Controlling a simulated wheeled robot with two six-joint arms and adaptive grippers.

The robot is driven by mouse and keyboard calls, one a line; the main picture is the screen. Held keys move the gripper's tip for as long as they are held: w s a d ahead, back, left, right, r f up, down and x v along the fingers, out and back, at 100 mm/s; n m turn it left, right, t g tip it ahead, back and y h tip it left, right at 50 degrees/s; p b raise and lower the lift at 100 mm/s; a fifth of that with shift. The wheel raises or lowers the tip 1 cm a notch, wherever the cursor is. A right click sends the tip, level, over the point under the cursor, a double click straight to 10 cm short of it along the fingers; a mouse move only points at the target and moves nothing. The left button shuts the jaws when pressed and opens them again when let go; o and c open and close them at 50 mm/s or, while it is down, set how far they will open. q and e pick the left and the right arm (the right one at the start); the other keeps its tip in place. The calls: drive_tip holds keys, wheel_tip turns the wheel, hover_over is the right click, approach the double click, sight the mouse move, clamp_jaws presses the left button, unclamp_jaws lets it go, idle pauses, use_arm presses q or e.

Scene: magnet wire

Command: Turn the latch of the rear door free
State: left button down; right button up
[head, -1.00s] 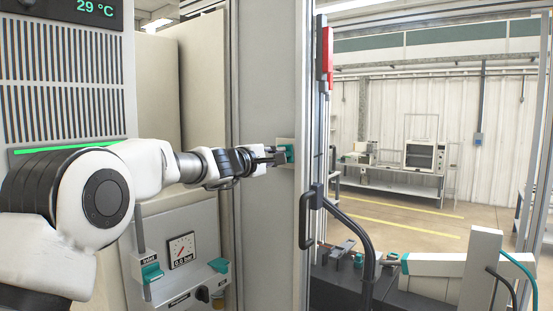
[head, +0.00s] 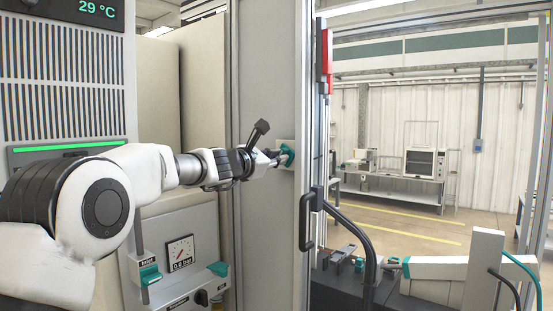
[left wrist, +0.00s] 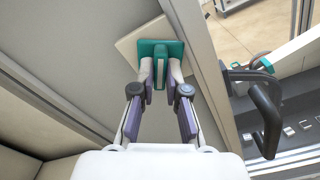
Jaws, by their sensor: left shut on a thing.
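The teal latch (head: 289,154) sits on a small pale plate on the tall grey panel (head: 268,75), left of the black door handle (head: 306,218). My left gripper (head: 275,157) reaches it from the left and is shut on its raised grip. In the left wrist view the latch (left wrist: 174,48) has its grip between the two fingertips (left wrist: 160,72). There its teal square is turned at an angle to the pale plate (left wrist: 127,46) behind it. My right gripper is not in view.
A metal frame post with a red strip (head: 325,60) stands right of the latch. A black hose (head: 362,240) and a dark machine bed lie at lower right. A gauge panel (head: 181,252) is below my left arm.

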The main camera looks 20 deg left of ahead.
use_arm(q)
drive_tip(key=n+p, duration=0.1)
drive_tip(key=n, duration=0.5)
idle(0.5)
drive_tip(key=c, duration=1.2)
unclamp_jaws()
drive_tip(key=v, duration=1.2)
drive_tip(key=shift+r, duration=0.1)
drive_tip(key=shift+w, duration=0.1)
